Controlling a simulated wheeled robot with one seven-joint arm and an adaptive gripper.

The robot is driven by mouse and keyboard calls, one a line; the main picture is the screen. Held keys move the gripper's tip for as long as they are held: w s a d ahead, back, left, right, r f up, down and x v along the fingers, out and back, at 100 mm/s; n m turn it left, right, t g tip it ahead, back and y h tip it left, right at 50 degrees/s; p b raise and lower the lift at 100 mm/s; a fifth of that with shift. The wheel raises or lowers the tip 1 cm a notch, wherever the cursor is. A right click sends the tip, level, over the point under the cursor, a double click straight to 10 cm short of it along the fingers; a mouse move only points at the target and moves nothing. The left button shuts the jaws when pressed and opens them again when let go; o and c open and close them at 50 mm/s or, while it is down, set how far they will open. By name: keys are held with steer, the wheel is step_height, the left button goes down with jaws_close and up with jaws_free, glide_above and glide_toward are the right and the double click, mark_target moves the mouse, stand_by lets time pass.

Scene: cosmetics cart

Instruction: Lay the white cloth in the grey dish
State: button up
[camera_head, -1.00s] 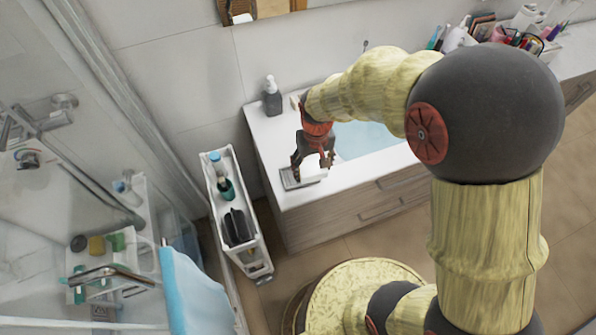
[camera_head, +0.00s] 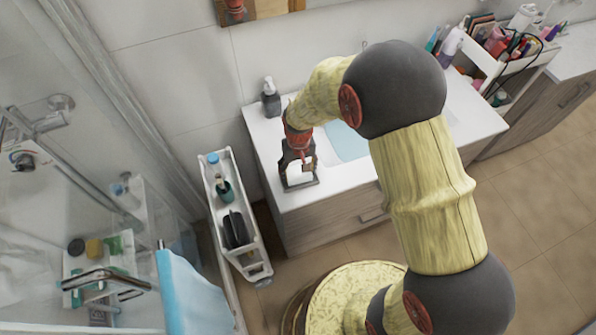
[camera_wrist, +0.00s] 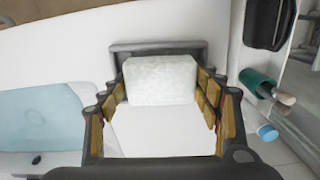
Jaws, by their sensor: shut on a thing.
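The white cloth (camera_wrist: 162,85) is between the finger pads of my gripper (camera_wrist: 163,98) in the wrist view, with a pale lower part running back toward the palm. My gripper is shut on it. The grey dish (camera_wrist: 160,46) shows its far rim just beyond the cloth; the rest is hidden behind cloth and fingers. In the head view my gripper (camera_head: 300,172) points down over the dish near the counter's left front corner, with white cloth (camera_head: 299,171) between its fingers. I cannot tell whether the cloth touches the dish.
A blue basin (camera_head: 346,142) lies right of my gripper on the white counter (camera_head: 262,140). A dark pump bottle (camera_head: 271,100) stands at the back. A narrow white cart (camera_head: 258,240) with bottles is left of the counter. A filled cosmetics cart (camera_head: 487,62) stands at the right.

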steer(key=shift+f, duration=0.15)
steer(key=o, duration=1)
